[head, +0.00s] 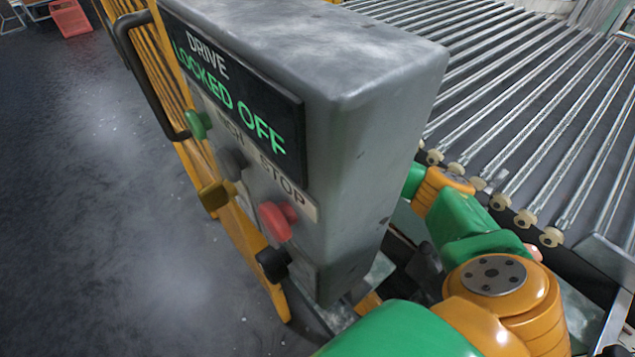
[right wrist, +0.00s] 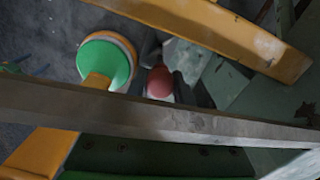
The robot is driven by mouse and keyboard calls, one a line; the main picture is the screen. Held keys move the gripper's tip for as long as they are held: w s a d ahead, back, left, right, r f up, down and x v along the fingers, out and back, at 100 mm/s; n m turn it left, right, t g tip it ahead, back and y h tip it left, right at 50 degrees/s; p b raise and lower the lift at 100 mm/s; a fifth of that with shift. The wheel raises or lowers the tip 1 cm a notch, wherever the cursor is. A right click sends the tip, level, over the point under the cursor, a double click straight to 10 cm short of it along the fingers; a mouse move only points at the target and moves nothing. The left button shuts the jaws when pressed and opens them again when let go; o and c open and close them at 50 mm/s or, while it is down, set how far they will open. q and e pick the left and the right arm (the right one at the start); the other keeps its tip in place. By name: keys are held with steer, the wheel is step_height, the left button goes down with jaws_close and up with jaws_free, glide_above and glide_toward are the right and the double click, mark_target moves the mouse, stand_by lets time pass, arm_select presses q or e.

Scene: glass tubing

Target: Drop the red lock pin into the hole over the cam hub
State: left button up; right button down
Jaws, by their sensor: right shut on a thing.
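In the right wrist view, a small rounded red thing (right wrist: 160,82), seemingly the head of the red lock pin, shows between dark finger shapes. My right gripper (right wrist: 166,88) is shut on it; the view is dim and a grey bar crosses in front, hiding much of the jaws. In the head view my right arm reaches down behind the grey control box, and its gripper is hidden. I cannot make out the cam hub or its hole in either view. My left gripper is not in view.
The grey control box (head: 370,100), with a lit panel reading "DRIVE LOCKED OFF" (head: 235,85) and several knobs, stands close to my right arm. A roller conveyor (head: 540,100) lies at the right. In the right wrist view, the grey bar (right wrist: 110,112) crosses the picture. Open floor (head: 90,200) is at the left.

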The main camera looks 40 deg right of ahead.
steer(key=shift+f+b, duration=2.2)
steer(key=shift+f, duration=0.55)
steer(key=shift+f+b, duration=0.4)
steer(key=shift+b, duration=0.05)
steer(key=shift+f+b, duration=1.85)
steer(key=shift+f, duration=0.25)
steer(key=shift+f, duration=0.35)
